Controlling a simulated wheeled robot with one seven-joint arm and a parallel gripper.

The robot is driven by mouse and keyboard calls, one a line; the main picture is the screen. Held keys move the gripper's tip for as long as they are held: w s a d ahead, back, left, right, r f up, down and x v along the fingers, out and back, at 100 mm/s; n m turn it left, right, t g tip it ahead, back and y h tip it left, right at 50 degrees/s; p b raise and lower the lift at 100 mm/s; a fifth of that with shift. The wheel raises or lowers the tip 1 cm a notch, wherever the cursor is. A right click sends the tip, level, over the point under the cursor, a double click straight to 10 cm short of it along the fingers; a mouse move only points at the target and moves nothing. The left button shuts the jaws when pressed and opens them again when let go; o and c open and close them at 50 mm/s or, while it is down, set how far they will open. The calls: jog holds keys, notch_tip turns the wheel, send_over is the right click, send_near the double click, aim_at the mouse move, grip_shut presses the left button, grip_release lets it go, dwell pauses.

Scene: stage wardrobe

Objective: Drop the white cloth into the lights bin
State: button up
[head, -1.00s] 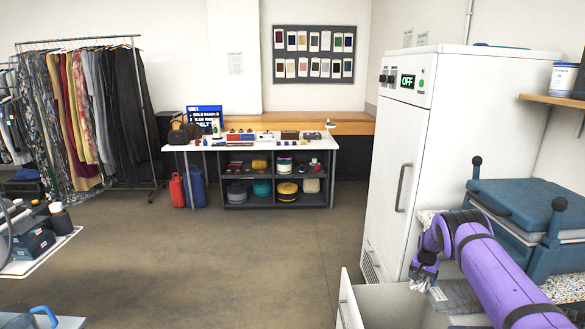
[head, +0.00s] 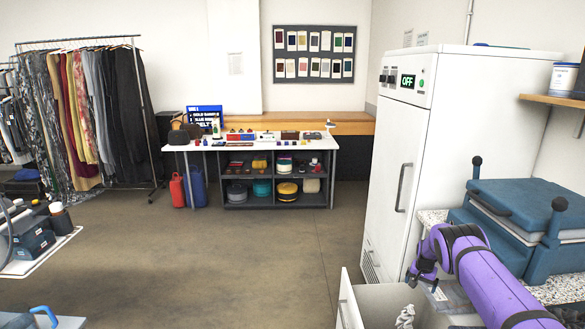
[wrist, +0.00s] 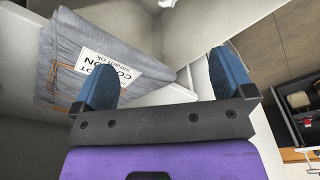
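The white cloth (head: 405,317) is a crumpled piece inside a white open-topped bin (head: 347,303) at the bottom of the head view. My gripper (head: 423,278) is above and apart from it. In the wrist view my gripper (wrist: 165,70) has its two blue fingertips spread wide with nothing between them. A small white piece at the top edge of the wrist view, likely the cloth (wrist: 167,3), is cut off. No lights label shows on the bin.
A grey fabric item with a white label about cotton (wrist: 85,65) lies beside my gripper. The tall white cabinet (head: 400,170) stands close behind, and a blue press (head: 520,215) is at the right. Open floor (head: 200,260) spreads to the left.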

jog(key=shift+r, duration=0.1)
notch_tip(320, 180, up, 10)
jog(key=s, duration=0.1)
jog(key=shift+a+r, duration=0.25)
jog(key=shift+a, duration=0.15)
